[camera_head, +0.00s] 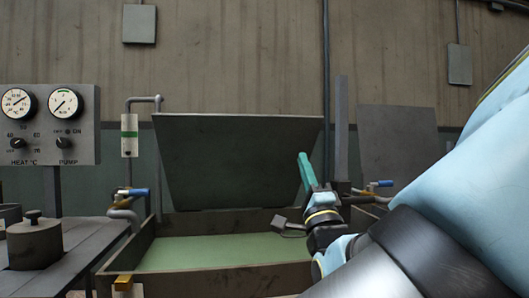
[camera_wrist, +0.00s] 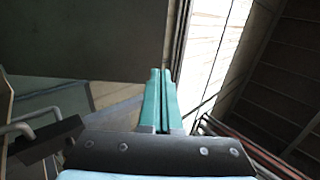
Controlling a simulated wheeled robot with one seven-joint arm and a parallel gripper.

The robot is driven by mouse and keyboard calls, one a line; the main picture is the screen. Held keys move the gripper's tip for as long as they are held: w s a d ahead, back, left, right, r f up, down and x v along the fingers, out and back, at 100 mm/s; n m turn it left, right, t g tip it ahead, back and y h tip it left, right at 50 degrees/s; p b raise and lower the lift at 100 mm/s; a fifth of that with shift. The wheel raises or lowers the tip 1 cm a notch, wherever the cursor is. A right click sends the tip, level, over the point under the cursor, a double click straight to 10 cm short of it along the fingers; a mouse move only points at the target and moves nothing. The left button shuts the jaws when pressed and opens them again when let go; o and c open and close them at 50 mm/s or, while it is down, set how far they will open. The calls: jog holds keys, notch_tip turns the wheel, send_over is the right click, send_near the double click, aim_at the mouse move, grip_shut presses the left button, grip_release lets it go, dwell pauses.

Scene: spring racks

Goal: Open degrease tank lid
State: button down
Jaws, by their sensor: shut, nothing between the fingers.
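The degrease tank (camera_head: 210,282) stands in the middle of the head view, with pale green liquid inside it. Its dark lid (camera_head: 230,160) is raised, hinged at the back and tilted up steeply. In the wrist view the lid (camera_wrist: 80,40) fills the upper left. My gripper (camera_head: 302,156) is at the lid's right edge, with its teal fingers pointing up. In the wrist view the fingers (camera_wrist: 160,75) are together with nothing between them. Whether they touch the lid cannot be told.
A control panel (camera_head: 48,125) with two gauges and knobs stands at the left. A dark weight with a knob (camera_head: 34,243) sits on the left bench. Valves with blue handles (camera_head: 132,192) flank the tank. Another upright panel (camera_head: 398,150) stands behind my arm.

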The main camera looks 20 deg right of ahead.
aim_at(289, 120)
jog(key=p+x, duration=0.1)
jog(key=x, duration=1.2)
jog(key=shift+w+p, duration=0.1)
jog(key=shift+p, duration=0.25)
